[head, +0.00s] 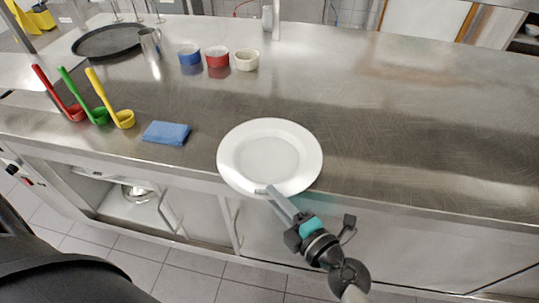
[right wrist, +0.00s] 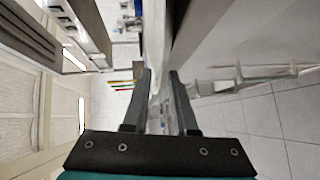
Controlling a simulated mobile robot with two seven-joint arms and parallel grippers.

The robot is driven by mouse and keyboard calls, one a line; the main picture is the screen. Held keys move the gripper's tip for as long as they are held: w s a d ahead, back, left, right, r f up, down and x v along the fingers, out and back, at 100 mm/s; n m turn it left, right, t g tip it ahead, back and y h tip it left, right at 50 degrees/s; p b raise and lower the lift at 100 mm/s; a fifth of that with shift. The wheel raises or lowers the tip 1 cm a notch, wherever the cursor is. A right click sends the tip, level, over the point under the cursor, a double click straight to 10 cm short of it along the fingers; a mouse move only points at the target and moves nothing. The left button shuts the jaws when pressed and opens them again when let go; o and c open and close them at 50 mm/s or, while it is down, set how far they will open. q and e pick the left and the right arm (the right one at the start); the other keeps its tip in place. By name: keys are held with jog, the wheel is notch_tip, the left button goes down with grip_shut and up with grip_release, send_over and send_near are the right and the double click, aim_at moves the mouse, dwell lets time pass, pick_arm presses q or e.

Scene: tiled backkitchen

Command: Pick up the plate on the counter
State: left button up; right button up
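A round white plate (head: 268,153) lies at the near edge of the steel counter, its near rim reaching the counter's front edge. My right gripper (head: 264,190) comes from below right, with its fingertips at the plate's near rim. In the right wrist view, the two fingers of my right gripper (right wrist: 161,75) stand apart with a clear gap. A pale edge-on strip, seemingly the plate, shows between and beyond the tips. Contact with the rim cannot be made out. My left gripper is not in view.
On the counter (head: 400,130), a folded blue cloth (head: 166,133) lies left of the plate. Red, green and yellow ladles (head: 98,115) lie farther left. Small bowls (head: 217,57), a metal jug (head: 150,43) and a dark tray (head: 106,40) stand behind. The right side is clear.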

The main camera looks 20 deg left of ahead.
grip_shut()
dwell(0.9)
jog(key=shift+r, duration=0.15)
